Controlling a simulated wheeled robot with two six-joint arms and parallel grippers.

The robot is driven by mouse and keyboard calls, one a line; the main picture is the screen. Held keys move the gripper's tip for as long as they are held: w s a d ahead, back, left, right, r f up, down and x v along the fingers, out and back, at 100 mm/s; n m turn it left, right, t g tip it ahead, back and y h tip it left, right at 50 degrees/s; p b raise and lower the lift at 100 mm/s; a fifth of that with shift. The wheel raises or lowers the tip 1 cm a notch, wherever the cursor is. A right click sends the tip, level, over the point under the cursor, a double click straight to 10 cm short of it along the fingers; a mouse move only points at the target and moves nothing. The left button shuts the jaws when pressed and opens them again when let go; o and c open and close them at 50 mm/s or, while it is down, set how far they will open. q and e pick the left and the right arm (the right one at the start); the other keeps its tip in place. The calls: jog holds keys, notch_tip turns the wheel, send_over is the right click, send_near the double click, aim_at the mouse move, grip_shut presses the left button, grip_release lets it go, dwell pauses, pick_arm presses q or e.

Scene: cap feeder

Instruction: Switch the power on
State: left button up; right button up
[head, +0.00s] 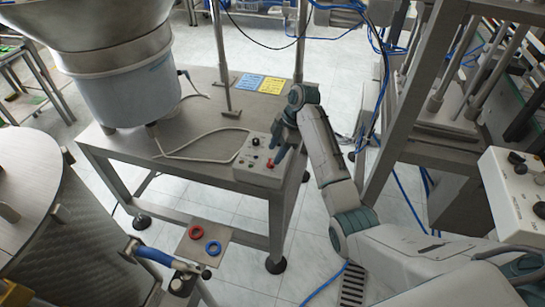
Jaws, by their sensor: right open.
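A small white control box (258,172) sits on the front right corner of the grey metal table. It has a dark knob, small buttons and a red switch (270,163) on its sloped face. My right gripper (278,148) reaches in from the right and points down at the box, close above the red switch. Its jaws are open, and nothing shows between them. Whether a fingertip touches the box I cannot tell. The gripper covers the right part of the box's face. My left gripper is not in view.
A large feeder bowl (125,88) stands on the left of the table (205,110). A metal post (222,60) rises behind the box. Another control box (512,195) is at the right edge. A metal frame (405,100) stands right of my arm. A drum (75,225) fills the lower left.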

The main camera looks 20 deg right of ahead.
aim_at(271, 161)
jog(key=shift+x, duration=1.8)
jog(key=c, duration=1)
jog(key=shift+s+r+m+p, duration=0.2)
jog(key=shift+m+p, duration=0.5)
jog(key=shift+p, duration=0.65)
jog(key=shift+o, duration=0.2)
jog(key=m+t+p, duration=0.1)
jog(key=m+p, duration=0.2)
jog(key=p, duration=0.1)
jog(key=m+t+h+p, duration=0.1)
jog(key=m+p, duration=0.3)
jog(key=shift+s+a+t, duration=0.1)
jog(key=shift+a+t, duration=0.05)
jog(key=shift+t, duration=0.25)
jog(key=shift+f+m+t+h+p, duration=0.15)
jog(key=shift+m+t+h+p, duration=0.45)
jog(key=shift+m+p, duration=1.05)
jog(key=shift+c, duration=0.2)
jog(key=shift+o, duration=0.2)
jog(key=shift+m, duration=0.25)
jog(key=shift+c, duration=0.2)
